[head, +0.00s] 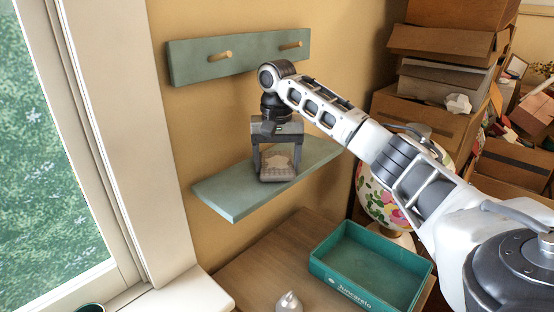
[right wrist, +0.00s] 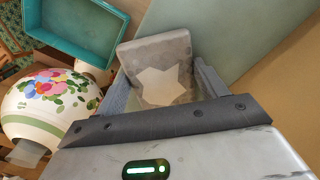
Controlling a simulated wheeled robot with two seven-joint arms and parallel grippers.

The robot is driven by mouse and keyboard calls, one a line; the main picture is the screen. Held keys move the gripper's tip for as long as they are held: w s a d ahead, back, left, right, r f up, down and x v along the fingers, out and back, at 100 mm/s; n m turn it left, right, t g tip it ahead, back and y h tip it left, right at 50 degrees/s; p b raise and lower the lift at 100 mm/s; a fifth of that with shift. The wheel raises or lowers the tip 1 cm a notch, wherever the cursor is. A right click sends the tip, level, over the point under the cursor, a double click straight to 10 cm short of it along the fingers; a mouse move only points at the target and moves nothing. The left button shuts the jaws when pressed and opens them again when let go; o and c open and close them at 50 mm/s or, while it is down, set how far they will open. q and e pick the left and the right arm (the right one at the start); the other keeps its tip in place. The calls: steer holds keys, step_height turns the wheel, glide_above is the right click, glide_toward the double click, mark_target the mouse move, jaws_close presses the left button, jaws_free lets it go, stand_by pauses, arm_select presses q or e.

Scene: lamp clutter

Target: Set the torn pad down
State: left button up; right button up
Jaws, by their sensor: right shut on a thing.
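The torn pad (head: 277,173) is a small grey-brown cushion with a pale, jagged torn patch on its face. My right gripper (head: 276,160) is shut on it, pointing down with a finger on either side. The pad is over the green wall shelf (head: 231,198); I cannot tell whether it touches the board. In the right wrist view the pad (right wrist: 157,50) sits between the fingers, with the pale patch facing the camera and the green shelf (right wrist: 225,35) behind and to the right. My left gripper is not in view.
A green peg rail (head: 200,60) is on the wall above the shelf. An open teal tray (head: 335,282) stands on the wooden table (head: 262,270) below. A floral lamp (head: 375,200) stands behind my right arm. Cardboard boxes (head: 425,110) are piled at right. The shelf's left end is clear.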

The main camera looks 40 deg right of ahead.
mark_target(277, 166)
steer(key=o, duration=0.9)
steer(key=shift+f, duration=0.1)
steer(key=shift+o, duration=0.2)
step_height(277, 166, up, 12)
steer(key=shift+r, duration=0.2)
steer(key=shift+s+f, duration=0.1)
stand_by(0.3)
